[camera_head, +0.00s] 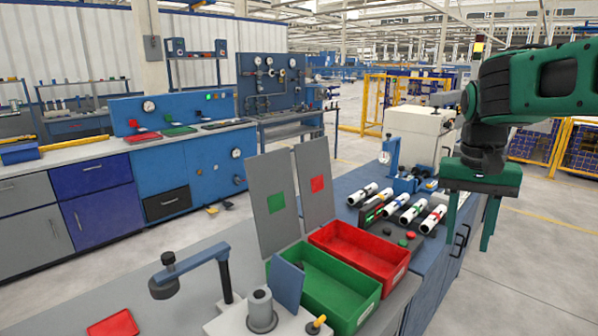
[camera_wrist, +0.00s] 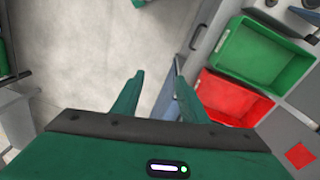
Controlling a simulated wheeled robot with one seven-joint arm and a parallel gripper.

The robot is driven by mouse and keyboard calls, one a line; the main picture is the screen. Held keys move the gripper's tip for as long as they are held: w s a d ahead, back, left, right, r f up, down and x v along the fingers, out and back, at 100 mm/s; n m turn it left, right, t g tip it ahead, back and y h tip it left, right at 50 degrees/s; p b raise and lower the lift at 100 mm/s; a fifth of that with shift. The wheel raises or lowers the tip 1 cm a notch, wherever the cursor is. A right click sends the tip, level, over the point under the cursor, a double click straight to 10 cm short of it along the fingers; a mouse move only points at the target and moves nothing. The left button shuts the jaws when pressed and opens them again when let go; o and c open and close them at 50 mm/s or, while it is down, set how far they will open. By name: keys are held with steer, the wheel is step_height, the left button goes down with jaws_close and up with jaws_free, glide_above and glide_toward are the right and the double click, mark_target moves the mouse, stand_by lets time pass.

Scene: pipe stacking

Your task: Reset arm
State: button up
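My gripper (camera_head: 467,228) hangs from the dark green arm at the right of the head view, beyond the right edge of the blue workbench (camera_head: 345,195). Its two green fingers point down and stand wide apart with nothing between them. The wrist view shows the same fingers (camera_wrist: 155,98) spread over the pale floor beside the bench edge. Several white pipes (camera_head: 411,212) with dark and coloured bands lie in a row on the bench, to the left of my gripper in the head view. The gripper appears apart from them.
A red bin (camera_head: 398,275) and a green bin (camera_head: 365,308) stand on the near bench. Two grey panels (camera_head: 268,203) with green and red squares rise behind them. A blue stand (camera_head: 405,185) is near the pipes. Bare floor (camera_head: 530,265) lies right of the bench.

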steer(key=s+d+f, duration=0.2)
steer(key=s+f, duration=0.2)
steer(key=s, duration=0.3)
steer(key=s+d+f, duration=0.3)
steer(key=s, duration=0.4)
steer(key=s+d+f+y, duration=0.1)
steer(key=s+d+f, duration=0.1)
steer(key=s+f, duration=0.2)
steer(key=s, duration=0.3)
steer(key=shift+s+d+f, duration=0.3)
steer(key=shift+d, duration=0.1)
steer(key=shift+w+f, duration=0.25)
steer(key=shift+w, duration=0.35)
